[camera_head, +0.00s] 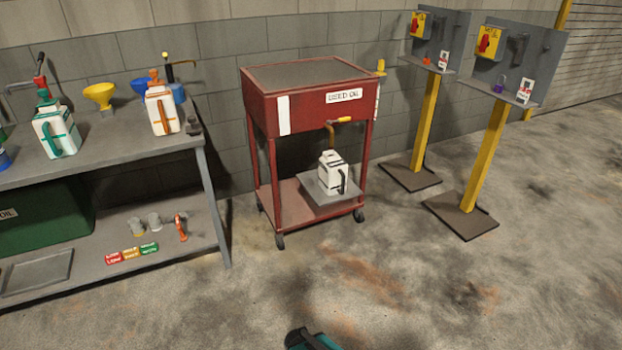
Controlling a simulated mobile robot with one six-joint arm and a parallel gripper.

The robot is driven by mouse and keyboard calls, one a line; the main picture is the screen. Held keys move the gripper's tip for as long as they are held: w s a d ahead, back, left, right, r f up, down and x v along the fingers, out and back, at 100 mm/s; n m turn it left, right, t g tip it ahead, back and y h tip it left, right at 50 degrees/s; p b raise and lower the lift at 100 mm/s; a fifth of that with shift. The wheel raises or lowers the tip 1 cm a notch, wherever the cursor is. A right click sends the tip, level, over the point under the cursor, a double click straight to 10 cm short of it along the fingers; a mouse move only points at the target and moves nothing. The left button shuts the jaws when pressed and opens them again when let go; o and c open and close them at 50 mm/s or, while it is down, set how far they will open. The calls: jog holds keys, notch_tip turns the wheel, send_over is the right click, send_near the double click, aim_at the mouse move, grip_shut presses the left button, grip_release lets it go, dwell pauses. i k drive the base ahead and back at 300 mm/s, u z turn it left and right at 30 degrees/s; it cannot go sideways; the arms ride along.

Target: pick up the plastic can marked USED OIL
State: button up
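A white plastic can (331,172) with a black handle and dark trim stands upright on a grey tray (339,200). The tray is on the lower shelf of a red wheeled cart (310,105). A sign reading USED OIL (344,96) is on the cart's front. Any marking on the can is too small to read. Only a small teal and black shape, perhaps part of my arm, shows at the bottom edge; I cannot make out my gripper.
Two similar white cans, one with green trim (57,130) and one with orange (162,108), stand on the grey bench (100,160) at left. Two yellow-post stands (484,160) with dark bases are at right. The concrete floor before the cart is clear.

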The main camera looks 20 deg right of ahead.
aim_at(333, 170)
jog(key=u, duration=0.1)
jog(key=i, duration=1)
jog(key=u, duration=0.15)
jog(key=k, duration=0.9)
jog(key=z, duration=0.15)
jog(key=i, duration=0.35)
